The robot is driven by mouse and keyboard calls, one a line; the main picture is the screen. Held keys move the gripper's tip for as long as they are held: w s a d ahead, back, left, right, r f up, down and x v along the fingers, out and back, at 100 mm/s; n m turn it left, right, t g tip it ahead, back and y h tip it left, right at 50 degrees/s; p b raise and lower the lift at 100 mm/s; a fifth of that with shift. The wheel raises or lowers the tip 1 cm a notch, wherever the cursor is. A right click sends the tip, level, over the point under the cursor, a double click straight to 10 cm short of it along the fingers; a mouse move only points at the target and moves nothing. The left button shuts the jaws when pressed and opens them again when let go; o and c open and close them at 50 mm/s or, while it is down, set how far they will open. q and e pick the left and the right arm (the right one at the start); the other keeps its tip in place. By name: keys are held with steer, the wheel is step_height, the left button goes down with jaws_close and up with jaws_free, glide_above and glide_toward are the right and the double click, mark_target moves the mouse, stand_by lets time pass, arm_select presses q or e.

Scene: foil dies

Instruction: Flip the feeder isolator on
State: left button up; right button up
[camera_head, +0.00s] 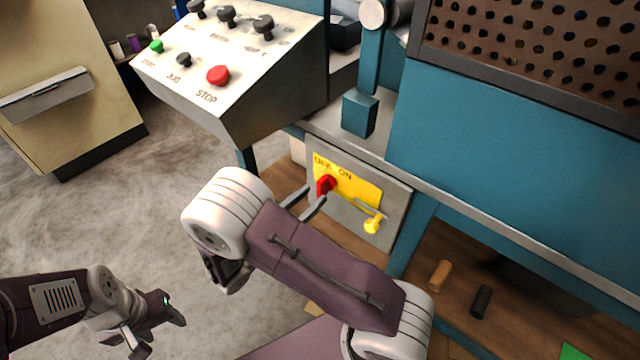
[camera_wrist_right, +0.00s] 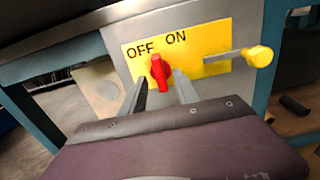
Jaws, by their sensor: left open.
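The isolator is a grey box (camera_head: 350,215) under the machine, with a yellow plate (camera_head: 356,190) lettered OFF and ON. A red handle (camera_head: 326,185) sits on the plate; in the right wrist view the red handle (camera_wrist_right: 160,73) stands nearly upright, below and between the words, nearer OFF. A thin lever with a yellow knob (camera_head: 373,223) sticks out at the plate's right. My right gripper (camera_head: 317,192) is open, its fingers (camera_wrist_right: 160,83) on either side of the red handle, with visible gaps; contact cannot be told. My left gripper (camera_head: 158,328) is open and empty at lower left.
A sloped control panel (camera_head: 190,85) with a red STOP button (camera_head: 218,75) overhangs the isolator at upper left. A blue machine body (camera_head: 500,150) fills the right. Open floor is at left.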

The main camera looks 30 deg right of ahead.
steer(key=p+v, duration=0.1)
steer(key=v, duration=0.3)
steer(key=shift+a, duration=0.2)
